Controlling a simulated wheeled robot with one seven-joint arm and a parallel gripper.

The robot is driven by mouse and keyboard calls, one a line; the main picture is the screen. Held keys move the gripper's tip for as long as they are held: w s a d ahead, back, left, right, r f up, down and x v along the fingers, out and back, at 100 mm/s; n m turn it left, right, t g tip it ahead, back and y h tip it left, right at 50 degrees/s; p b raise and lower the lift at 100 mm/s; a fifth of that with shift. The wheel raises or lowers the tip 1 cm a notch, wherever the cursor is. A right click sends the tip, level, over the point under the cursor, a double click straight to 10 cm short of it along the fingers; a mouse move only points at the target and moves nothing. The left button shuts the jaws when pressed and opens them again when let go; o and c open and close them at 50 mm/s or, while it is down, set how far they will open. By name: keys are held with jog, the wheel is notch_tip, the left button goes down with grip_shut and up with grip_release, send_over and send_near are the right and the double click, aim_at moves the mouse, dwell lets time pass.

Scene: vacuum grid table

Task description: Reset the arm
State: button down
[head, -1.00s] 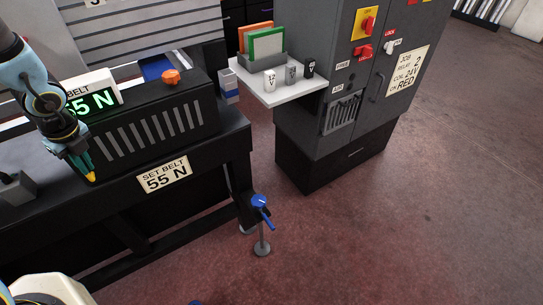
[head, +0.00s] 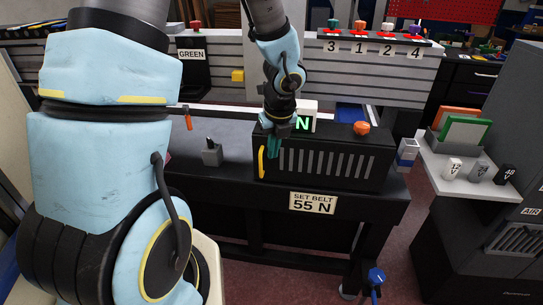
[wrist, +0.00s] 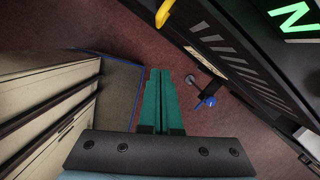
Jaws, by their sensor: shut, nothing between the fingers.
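My gripper (head: 273,147) hangs in front of the left part of the black slatted machine box (head: 325,158), near its yellow handle (head: 261,162). Its green fingers are shut and empty. In the wrist view my gripper (wrist: 164,78) points toward the reddish floor, with the yellow handle (wrist: 164,12) above and apart from the fingertips. The bent arm fills much of the left of the head view. A lit green readout (head: 303,123) is partly hidden behind the wrist.
The box has an orange knob (head: 361,128) on top and a "SET BELT 55 N" sign (head: 313,203) below. A grey switch block (head: 212,154) stands left of it. A blue-handled valve (head: 376,276) is at lower right. A white shelf (head: 452,182) holds small containers.

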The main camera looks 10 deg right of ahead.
jog(key=s+a+r+n+b, duration=0.1)
jog(key=s+a+r+n, duration=0.1)
jog(key=a+n, duration=0.7)
jog(key=s+a+r+n+g+b, duration=0.1)
jog(key=a+n, duration=0.9)
jog(key=n, duration=1.3)
jog(key=shift+s+r+n+h+b, duration=0.35)
jog(key=shift+s+r+b, duration=0.35)
jog(key=shift+s, duration=0.55)
jog(key=shift+a, duration=0.1)
